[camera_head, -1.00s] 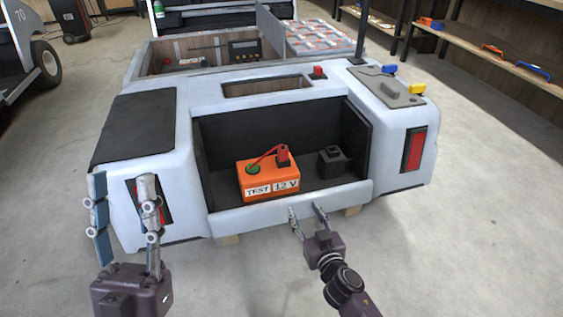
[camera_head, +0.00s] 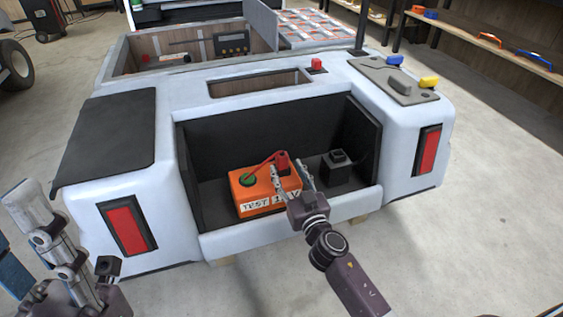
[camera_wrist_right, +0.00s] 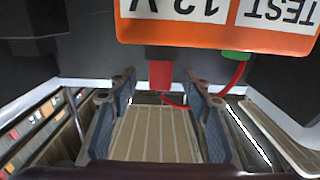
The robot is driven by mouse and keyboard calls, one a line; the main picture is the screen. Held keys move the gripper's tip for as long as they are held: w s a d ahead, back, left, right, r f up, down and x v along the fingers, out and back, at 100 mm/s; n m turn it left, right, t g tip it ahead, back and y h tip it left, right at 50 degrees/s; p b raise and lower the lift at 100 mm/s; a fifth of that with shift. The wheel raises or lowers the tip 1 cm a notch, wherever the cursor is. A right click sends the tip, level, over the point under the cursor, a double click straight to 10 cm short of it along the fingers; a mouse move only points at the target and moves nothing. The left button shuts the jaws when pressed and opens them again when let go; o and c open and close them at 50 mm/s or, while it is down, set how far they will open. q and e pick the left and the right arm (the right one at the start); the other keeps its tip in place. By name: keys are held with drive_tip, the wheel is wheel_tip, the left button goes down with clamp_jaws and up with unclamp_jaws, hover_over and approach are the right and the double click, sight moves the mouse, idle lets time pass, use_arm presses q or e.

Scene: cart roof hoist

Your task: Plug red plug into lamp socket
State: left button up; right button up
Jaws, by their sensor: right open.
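The red plug (camera_head: 282,160) stands on top of the orange TEST 12 V box (camera_head: 240,190), with a red cord to a green cap. My right gripper (camera_head: 291,172) is open and empty just in front of the plug. In the right wrist view the red plug (camera_wrist_right: 160,74) shows between and beyond the spread fingertips (camera_wrist_right: 158,88), with no clear contact. The dark block that looks like the lamp socket (camera_head: 338,172) sits right of the box in the same recess. My left gripper (camera_head: 32,240) is at the lower left, fingers apart, partly cut off.
The white cart body (camera_head: 180,95) surrounds the dark recess, with a raised front lip (camera_head: 222,243) and side walls. Red tail lights (camera_head: 126,226) sit on both sides. A grey panel (camera_head: 398,82) with blue and yellow knobs is at the top right. Floor is clear at the right.

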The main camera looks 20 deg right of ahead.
sight(284, 164)
drive_tip(key=shift+w+a+f+b, duration=0.1)
drive_tip(key=shift+w+b, duration=0.05)
drive_tip(key=shift+w, duration=1.05)
drive_tip(key=shift+w+a+b, duration=0.1)
drive_tip(key=shift+w+b, duration=0.05)
drive_tip(key=shift+w, duration=1)
drive_tip(key=shift+c, duration=0.3)
clamp_jaws()
